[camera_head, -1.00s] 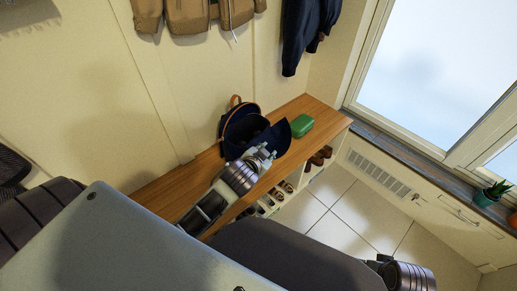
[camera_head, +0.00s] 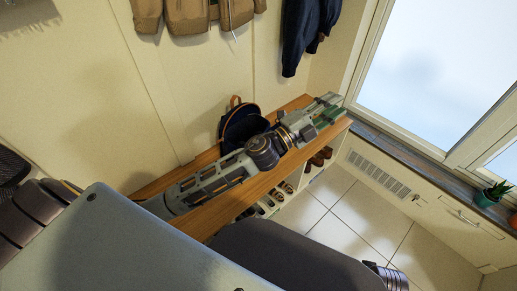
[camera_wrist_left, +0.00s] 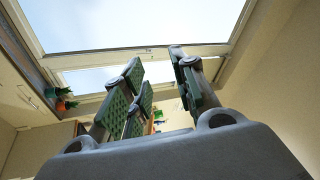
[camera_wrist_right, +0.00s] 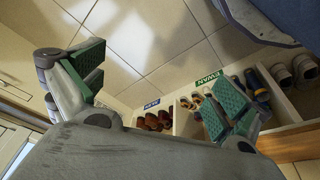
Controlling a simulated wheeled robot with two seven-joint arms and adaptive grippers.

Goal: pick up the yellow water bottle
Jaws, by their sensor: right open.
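I cannot make out a yellow water bottle in any view. My left gripper (camera_head: 328,103) is stretched out over the far right end of the wooden bench (camera_head: 220,213). In the left wrist view its two green-padded fingers (camera_wrist_left: 163,92) stand apart with nothing clearly between them. My right gripper (camera_wrist_right: 158,93) is open and empty in the right wrist view. It is low in front of the shoe cubbies, and its fingers are wide apart. The left arm hides part of the bench top and most of the green case seen there earlier.
A dark blue bag (camera_head: 238,125) with an orange trim sits on the bench by the wall. Coats (camera_head: 305,35) hang above. A potted plant (camera_head: 490,194) stands on the windowsill. The tiled floor is clear.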

